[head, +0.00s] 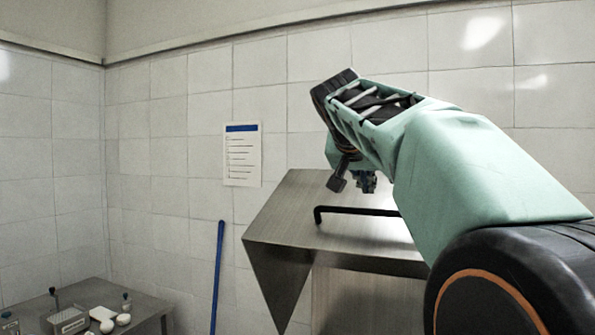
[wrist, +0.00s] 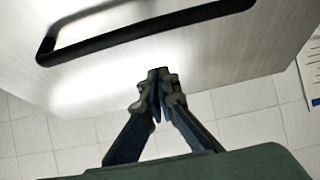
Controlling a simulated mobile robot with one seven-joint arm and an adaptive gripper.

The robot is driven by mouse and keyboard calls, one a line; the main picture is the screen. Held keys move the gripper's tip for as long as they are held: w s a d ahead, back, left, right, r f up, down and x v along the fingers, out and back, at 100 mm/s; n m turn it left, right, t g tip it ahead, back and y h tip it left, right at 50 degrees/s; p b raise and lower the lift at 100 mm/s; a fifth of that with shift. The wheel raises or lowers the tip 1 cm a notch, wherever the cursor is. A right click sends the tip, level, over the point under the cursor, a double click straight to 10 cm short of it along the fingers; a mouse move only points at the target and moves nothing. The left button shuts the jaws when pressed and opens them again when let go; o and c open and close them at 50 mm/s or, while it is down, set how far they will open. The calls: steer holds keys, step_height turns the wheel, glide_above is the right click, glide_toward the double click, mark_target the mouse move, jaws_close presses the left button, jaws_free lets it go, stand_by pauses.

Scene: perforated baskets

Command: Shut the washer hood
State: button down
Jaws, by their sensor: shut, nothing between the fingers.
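The washer hood (head: 290,212) is a brushed steel box with a flat top and a slanted side, right of centre in the head view. A black bar handle (head: 350,210) is fixed on its top face. In the wrist view the hood (wrist: 100,85) fills the upper part, with the handle (wrist: 150,35) across the top. My gripper (wrist: 158,88) is shut and empty, its fingertips over the hood's face near its edge and apart from the handle. In the head view my gripper (head: 366,183) is partly hidden behind my arm, above the handle.
A blue pole (head: 217,275) leans by the tiled wall, left of the hood. A low metal table (head: 150,302) at the lower left carries several small items. A paper notice (head: 242,156) hangs on the wall. The space between table and hood looks clear apart from the pole.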

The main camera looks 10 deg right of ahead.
mark_target(365, 209)
steer(key=shift+w+d+f, duration=0.15)
steer(key=shift+f, duration=0.35)
steer(key=shift+s+a+f+b, duration=0.15)
steer(key=shift+s+a+f, duration=0.2)
steer(key=shift+s, duration=0.2)
steer(key=shift+s+a+f+b, duration=0.15)
steer(key=shift+s+a+f, duration=0.2)
steer(key=shift+s, duration=0.15)
steer(key=shift+f, duration=0.3)
steer(key=shift+s+a, duration=0.1)
steer(key=shift+f, duration=0.1)
